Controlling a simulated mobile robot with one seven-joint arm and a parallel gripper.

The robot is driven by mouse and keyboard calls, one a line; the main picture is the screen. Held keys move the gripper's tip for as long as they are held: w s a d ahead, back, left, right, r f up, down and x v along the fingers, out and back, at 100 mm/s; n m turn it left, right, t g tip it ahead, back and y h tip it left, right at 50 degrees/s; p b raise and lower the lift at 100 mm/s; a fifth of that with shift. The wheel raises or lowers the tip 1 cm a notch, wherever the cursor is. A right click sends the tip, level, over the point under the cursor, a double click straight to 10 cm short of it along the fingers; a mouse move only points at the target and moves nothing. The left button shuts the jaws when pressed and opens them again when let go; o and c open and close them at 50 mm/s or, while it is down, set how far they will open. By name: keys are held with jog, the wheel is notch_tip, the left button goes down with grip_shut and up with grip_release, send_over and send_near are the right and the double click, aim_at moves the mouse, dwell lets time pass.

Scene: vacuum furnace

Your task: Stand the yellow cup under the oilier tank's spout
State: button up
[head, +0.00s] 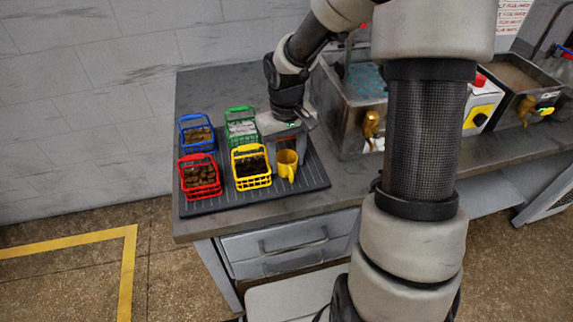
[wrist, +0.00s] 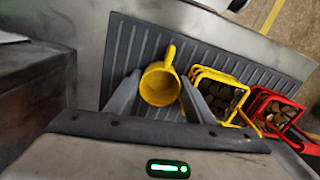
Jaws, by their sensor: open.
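The yellow cup (head: 287,164) stands on the ribbed black mat, at its right side, with its handle toward the front. In the wrist view the cup (wrist: 160,86) is between the two fingers of my gripper (wrist: 160,80), which are open on either side of it. In the head view my gripper (head: 288,146) is right at the cup, its fingers partly hidden. A left metal tank (head: 345,110) holds bluish liquid and has a brass spout (head: 371,126). A right metal tank (head: 512,98) holds brownish liquid and has a brass spout (head: 524,108).
Blue (head: 197,134), green (head: 240,127), red (head: 199,177) and yellow (head: 251,168) baskets stand left of the cup on the mat (head: 310,178). The yellow basket is close beside it. A white-and-yellow box (head: 482,103) with a red button stands between the tanks.

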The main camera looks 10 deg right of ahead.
jog(key=c, duration=0.8)
notch_tip(320, 180, up, 18)
jog(key=p, duration=0.3)
jog(key=m+p, duration=0.2)
jog(key=p, duration=0.5)
send_over(288, 161)
notch_tip(288, 161, down, 9)
jog(key=shift+a+r, duration=0.1)
jog(key=shift+r, duration=0.05)
jog(key=shift+f, duration=0.25)
